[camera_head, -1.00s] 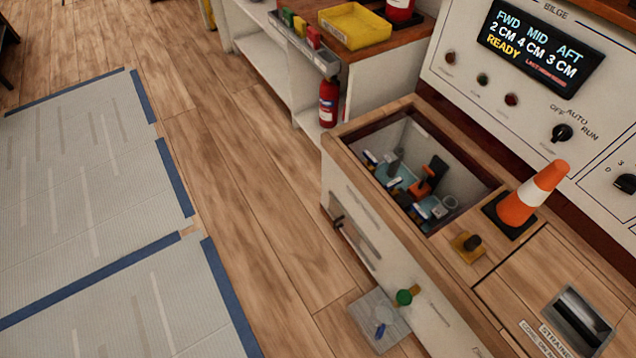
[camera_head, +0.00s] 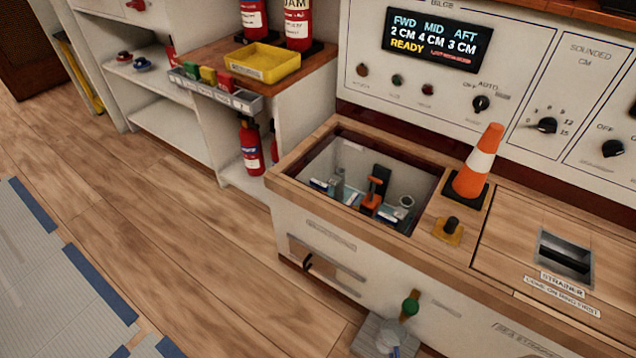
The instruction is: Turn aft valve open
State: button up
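The open well (camera_head: 290,176) in the wooden counter holds several small fittings. Among them are an orange-handled lever (camera_head: 377,188), a grey upright part (camera_head: 338,180) and a grey round part (camera_head: 405,203), with blue and white pieces around their feet. Their labels are too small to read, so I cannot tell which is the aft valve. On the cabinet front are a black lever in a slot (camera_head: 308,262) and a green-knobbed handle (camera_head: 410,305). The display (camera_head: 438,40) reads FWD 2 CM, MID 4 CM, AFT 3 CM, READY. My gripper is not in view.
An orange and white cone (camera_head: 478,165) and a black knob on a yellow base (camera_head: 450,229) stand right of the well. The strainer hatch (camera_head: 565,256) lies further right. A yellow tray (camera_head: 262,63) and fire extinguisher (camera_head: 250,146) are behind left. The wooden floor (camera_head: 180,200) at left is open.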

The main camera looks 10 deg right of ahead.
aim_at(388, 220)
jog(key=z, duration=0.25)
jog(key=i+j+z, duration=0.1)
jog(key=j+z, duration=0.3)
jog(key=i+j+z, duration=0.1)
jog(key=j+z, duration=0.2)
jog(key=z, duration=0.15)
jog(key=j+z, duration=0.15)
jog(key=j, duration=0.75)
jog(key=j+z, duration=0.15)
jog(key=j, duration=0.75)
jog(key=j+z, duration=0.15)
jog(key=j, duration=0.75)
jog(key=k, duration=0.05)
